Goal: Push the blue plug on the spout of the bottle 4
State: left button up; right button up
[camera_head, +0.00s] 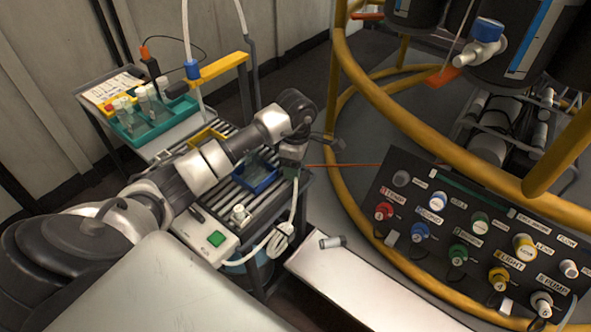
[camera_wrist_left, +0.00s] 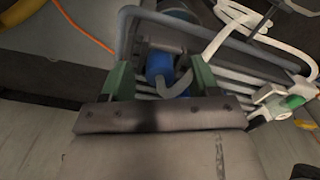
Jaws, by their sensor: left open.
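My left gripper (camera_head: 290,171) is over the slatted cart. In the left wrist view its two green fingers (camera_wrist_left: 159,66) are open and apart. A blue cylindrical piece (camera_wrist_left: 158,64) with a curved grey tube shows between or beyond them; I cannot tell whether they touch it or whether it is the blue plug. Several capped bottles (camera_head: 146,101) stand in a green rack in the head view; their numbers cannot be read, so I cannot tell which is bottle 4. A blue fitting (camera_head: 192,68) sits on a hose above the cart. My right gripper does not show.
The slatted cart (camera_head: 213,207) carries a blue tray (camera_head: 263,180) and a box with a green button (camera_head: 215,239). A black control panel (camera_head: 460,225) with coloured knobs and a yellow tubular frame (camera_head: 370,90) stand at the right. A blue-capped valve (camera_head: 487,31) is at top right.

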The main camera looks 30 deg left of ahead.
pick_arm(q)
jog(key=shift+c, duration=0.2)
jog(key=c, duration=0.9)
jog(key=shift+r, duration=0.65)
notch_tip(320, 180, up, 3)
jog(key=shift+r+p, duration=0.1)
jog(key=shift+p, duration=0.3)
jog(key=s+d+r, duration=0.1)
jog(key=d+r, duration=0.1)
jog(key=d, duration=0.1)
jog(key=d+r, duration=0.2)
jog(key=d, duration=0.2)
jog(key=s+d+r+p, duration=0.1)
jog(key=d+r, duration=0.1)
jog(key=d, duration=0.2)
jog(key=shift+s+d+r, duration=0.2)
jog(key=shift+s+r, duration=0.05)
jog(key=shift+s, duration=0.1)
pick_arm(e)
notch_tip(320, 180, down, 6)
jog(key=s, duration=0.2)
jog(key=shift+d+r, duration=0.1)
